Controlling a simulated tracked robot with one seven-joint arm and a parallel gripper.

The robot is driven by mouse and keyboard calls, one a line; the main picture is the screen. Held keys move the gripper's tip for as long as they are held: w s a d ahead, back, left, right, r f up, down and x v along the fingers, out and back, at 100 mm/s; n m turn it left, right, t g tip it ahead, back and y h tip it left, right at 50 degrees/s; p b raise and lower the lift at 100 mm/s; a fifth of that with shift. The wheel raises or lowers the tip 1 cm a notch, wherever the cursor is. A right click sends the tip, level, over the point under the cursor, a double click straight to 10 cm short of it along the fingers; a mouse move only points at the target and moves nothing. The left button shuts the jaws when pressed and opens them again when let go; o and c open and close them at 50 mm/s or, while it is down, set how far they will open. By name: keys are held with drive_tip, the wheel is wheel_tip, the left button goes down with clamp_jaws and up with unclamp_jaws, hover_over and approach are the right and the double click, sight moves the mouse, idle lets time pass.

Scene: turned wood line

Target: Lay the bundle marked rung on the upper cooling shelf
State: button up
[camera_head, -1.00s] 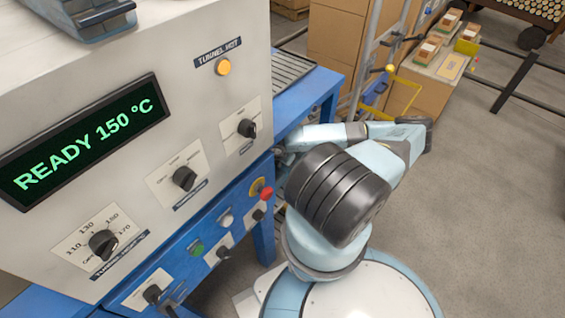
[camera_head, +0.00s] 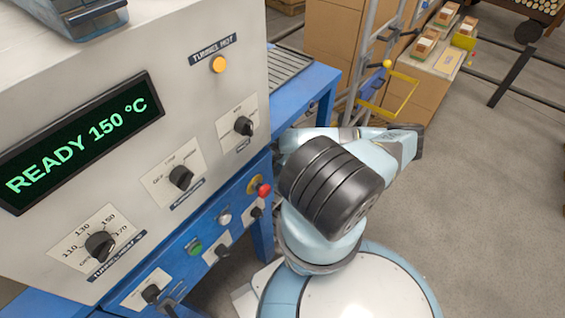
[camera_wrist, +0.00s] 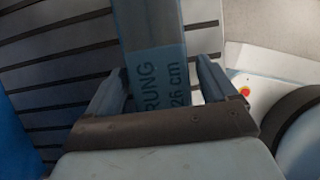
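The bundle marked rung (camera_wrist: 152,40) shows in the wrist view as a long blue-grey wrapped piece lettered "RUNG 26 cm". It runs from the top edge down between the fingers of my gripper (camera_wrist: 160,80). One finger is on each side of it. A narrow light gap shows between the bundle and the right finger; the left finger is very close to the bundle's edge, and contact there is unclear. The bundle's far end is out of frame. In the head view the gripper and bundle are not visible. I cannot make out the upper cooling shelf for certain.
Grey slats (camera_wrist: 60,65) lie behind the bundle in the wrist view. In the head view a control cabinet (camera_head: 190,110) reading "READY 150 °C" stands left, with a blue slatted table (camera_head: 315,80) behind it. Boxes (camera_head: 425,45) stand at the back. Floor on the right is clear.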

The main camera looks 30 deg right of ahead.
drive_tip(key=shift+o, duration=0.2)
drive_tip(key=shift+v, duration=3.75)
